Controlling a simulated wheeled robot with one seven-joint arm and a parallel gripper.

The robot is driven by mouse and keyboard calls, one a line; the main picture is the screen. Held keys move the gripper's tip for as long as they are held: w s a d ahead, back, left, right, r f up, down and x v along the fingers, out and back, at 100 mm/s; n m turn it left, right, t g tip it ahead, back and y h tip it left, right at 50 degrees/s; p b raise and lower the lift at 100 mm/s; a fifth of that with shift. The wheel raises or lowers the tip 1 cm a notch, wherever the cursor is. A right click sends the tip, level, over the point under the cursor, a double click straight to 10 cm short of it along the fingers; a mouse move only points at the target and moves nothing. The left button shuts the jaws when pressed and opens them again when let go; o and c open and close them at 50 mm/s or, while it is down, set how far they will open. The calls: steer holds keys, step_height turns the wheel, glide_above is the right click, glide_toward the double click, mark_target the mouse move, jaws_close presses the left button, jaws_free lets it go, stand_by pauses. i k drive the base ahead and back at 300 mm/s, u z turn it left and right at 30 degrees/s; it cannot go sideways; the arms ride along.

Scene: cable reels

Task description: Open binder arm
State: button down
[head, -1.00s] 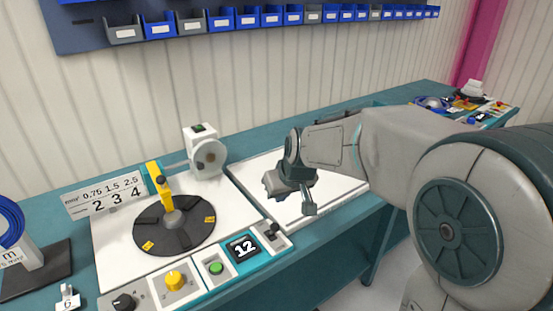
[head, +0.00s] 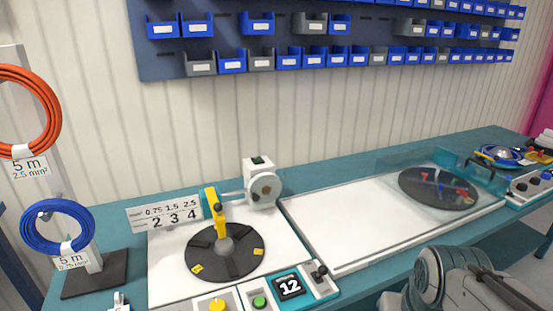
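A black round turntable disc (head: 226,252) with yellow marks lies on a white panel at the left of the bench in the head view. I cannot tell for sure which of these parts is the binder arm. My gripper is out of view; only grey links of my arm show at the bottom right.
A second disc (head: 438,188) lies under a clear cover at right. Blue cable (head: 58,226) and orange cable (head: 27,112) hang at left. The middle white panel (head: 340,222) is clear.

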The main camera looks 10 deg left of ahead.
mark_target(216, 207)
steer(key=k, duration=1.2)
steer(key=u, duration=0.95)
steer(key=i, duration=1.7)
steer(key=z, duration=0.35)
